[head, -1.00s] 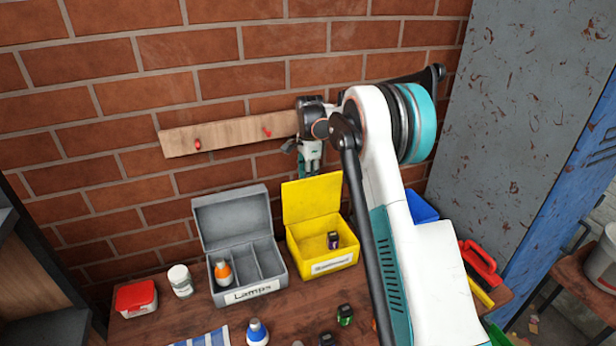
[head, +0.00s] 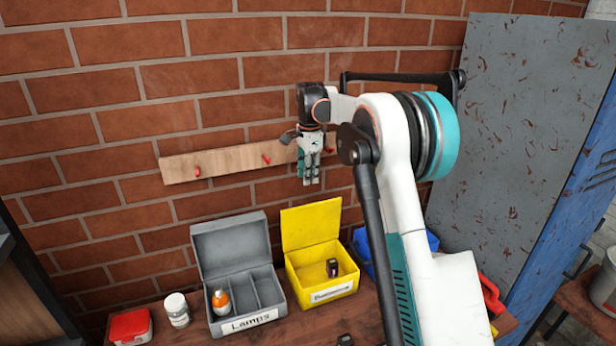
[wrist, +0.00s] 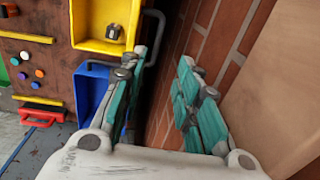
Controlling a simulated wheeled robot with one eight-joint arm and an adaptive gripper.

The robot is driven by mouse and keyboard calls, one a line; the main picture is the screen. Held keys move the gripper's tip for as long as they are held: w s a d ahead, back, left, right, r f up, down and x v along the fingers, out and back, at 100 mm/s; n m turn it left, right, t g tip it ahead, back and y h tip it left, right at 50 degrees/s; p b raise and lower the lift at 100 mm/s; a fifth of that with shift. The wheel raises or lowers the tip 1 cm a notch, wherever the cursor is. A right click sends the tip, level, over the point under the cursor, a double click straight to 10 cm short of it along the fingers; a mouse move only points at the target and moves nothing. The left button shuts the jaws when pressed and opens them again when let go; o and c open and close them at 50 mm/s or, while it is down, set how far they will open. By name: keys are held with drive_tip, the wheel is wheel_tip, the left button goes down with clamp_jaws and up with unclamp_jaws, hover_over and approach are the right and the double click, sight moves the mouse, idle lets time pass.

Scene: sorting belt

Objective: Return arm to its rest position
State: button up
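My gripper (head: 310,180) hangs pointing down in front of the brick wall, above and behind the open yellow box (head: 348,289). In the wrist view, its two teal-padded fingers (wrist: 170,62) stand apart with nothing between them. My white arm reaches up from the lower right, bends at the teal joint and runs left to the gripper. A small dark block (head: 332,268) lies in the yellow box, apart from the gripper.
A wooden rail with red pegs (head: 225,162) is on the wall beside the gripper. On the table stand a grey "Lamps" box (head: 225,328) holding an orange-and-white bottle (head: 221,301), a white jar (head: 177,310), a red box (head: 130,327) and a blue bin (head: 362,250). A grey cabinet (head: 520,130) stands right.

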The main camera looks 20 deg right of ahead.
idle(0.3)
drive_tip(key=s+a+r+n+t+b, duration=0.1)
drive_tip(key=s+a+r+n, duration=0.2)
drive_tip(key=s, duration=0.4)
drive_tip(key=s+a+r+n+t, duration=0.1)
drive_tip(key=s+a+r+n, duration=0.2)
drive_tip(key=s, duration=0.4)
drive_tip(key=s+a+r+n+t+b, duration=0.1)
drive_tip(key=s+a+r+n, duration=0.2)
drive_tip(key=s, duration=0.5)
drive_tip(key=s+a+f+n+t+b, duration=0.1)
drive_tip(key=s+f+n, duration=0.3)
drive_tip(key=s, duration=0.7)
drive_tip(key=s+a+f+n+t+b, duration=0.1)
drive_tip(key=s+f+n, duration=0.4)
drive_tip(key=s, duration=0.5)
drive_tip(key=shift+s+a+f+t, duration=0.4)
drive_tip(key=shift+a+f+t, duration=0.3)
drive_tip(key=shift+a+f, duration=0.25)
